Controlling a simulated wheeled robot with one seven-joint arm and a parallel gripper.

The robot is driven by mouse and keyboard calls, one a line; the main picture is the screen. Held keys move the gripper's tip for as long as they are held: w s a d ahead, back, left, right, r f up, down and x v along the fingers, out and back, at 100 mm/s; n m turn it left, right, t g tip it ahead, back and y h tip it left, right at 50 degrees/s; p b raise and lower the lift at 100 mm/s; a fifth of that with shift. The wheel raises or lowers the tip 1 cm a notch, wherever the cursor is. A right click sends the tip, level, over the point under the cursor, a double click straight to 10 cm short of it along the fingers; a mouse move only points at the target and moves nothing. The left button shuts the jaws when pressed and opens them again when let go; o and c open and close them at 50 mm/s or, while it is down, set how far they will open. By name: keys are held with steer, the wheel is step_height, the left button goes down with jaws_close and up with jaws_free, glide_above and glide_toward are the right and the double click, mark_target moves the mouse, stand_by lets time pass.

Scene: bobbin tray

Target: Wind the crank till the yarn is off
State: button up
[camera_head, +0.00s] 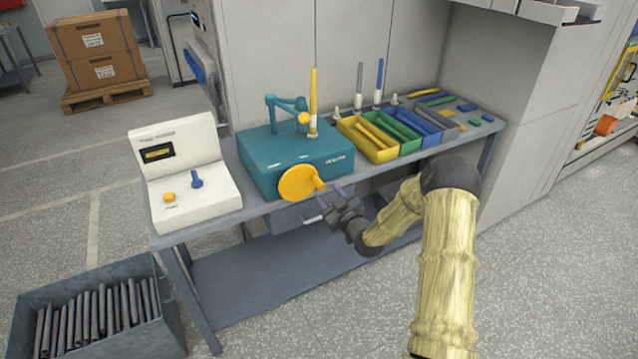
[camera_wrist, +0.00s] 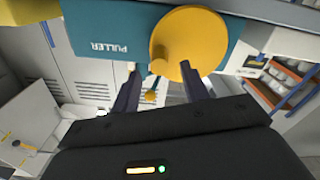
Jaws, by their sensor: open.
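The teal puller box (camera_head: 296,156) stands on the grey bench and carries a yellow crank disc (camera_head: 297,183) with a yellow handle knob on its front. A tall yellow bobbin (camera_head: 313,100) stands upright on top of the box, beside a teal arm with a yellow knob. My gripper (camera_head: 325,201) is in front of the disc, with its fingers apart and nothing between them. In the wrist view the disc (camera_wrist: 192,45) and the puller box (camera_wrist: 108,42) are just beyond my open fingers (camera_wrist: 166,88). I cannot tell whether a finger touches the handle.
A grey bin (camera_head: 160,290) of dark rods stands on the floor at the lower left.

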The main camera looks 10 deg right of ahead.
mark_target(319, 184)
steer(key=x, duration=0.6)
steer(key=shift+w, duration=0.1)
steer(key=c, duration=1)
